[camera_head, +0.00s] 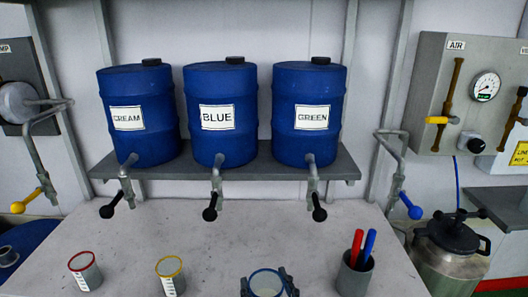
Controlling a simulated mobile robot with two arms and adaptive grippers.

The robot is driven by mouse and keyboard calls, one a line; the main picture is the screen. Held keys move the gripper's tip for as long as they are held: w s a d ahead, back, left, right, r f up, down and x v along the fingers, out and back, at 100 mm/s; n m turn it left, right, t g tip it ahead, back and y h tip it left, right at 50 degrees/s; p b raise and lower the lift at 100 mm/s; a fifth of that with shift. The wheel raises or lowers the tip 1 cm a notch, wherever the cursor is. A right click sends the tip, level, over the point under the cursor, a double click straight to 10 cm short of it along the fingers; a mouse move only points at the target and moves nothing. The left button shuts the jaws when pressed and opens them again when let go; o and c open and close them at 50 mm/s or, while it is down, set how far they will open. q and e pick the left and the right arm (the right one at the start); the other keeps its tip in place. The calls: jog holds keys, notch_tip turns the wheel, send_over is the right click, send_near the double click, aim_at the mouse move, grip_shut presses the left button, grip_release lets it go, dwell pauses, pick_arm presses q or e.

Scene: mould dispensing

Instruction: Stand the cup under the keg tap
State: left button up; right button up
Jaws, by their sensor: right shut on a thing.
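Three blue kegs labelled CREAM (139,112), BLUE (221,112) and GREEN (309,112) stand on a grey shelf (341,168). Each has a metal tap with a black-knobbed lever: the cream tap (127,185), the blue tap (216,185) and the green tap (312,183). My right gripper (267,277) is shut on a blue-rimmed cup (266,285) at the bottom edge, in front of the taps and between the blue and green ones in the picture. The cup's lower part is cut off. My left gripper is not in view.
A red-rimmed cup (85,270) and a yellow-rimmed cup (170,275) stand on the pale worktop (220,245) at left. A grey holder (354,278) with red and blue sticks stands right of the gripper. The worktop below the taps is clear.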

jog(key=s+d+f+m+h, duration=0.1)
jog(key=s+d, duration=0.3)
jog(key=d, duration=0.5)
jog(key=s+d+f+m+h, duration=0.2)
jog(key=s+d+h, duration=0.2)
jog(key=d, duration=0.5)
jog(key=shift+s+d+m+t+h, duration=0.3)
jog(key=shift+s+d+t, duration=0.1)
jog(key=shift+s, duration=0.3)
jog(key=shift+f, duration=0.1)
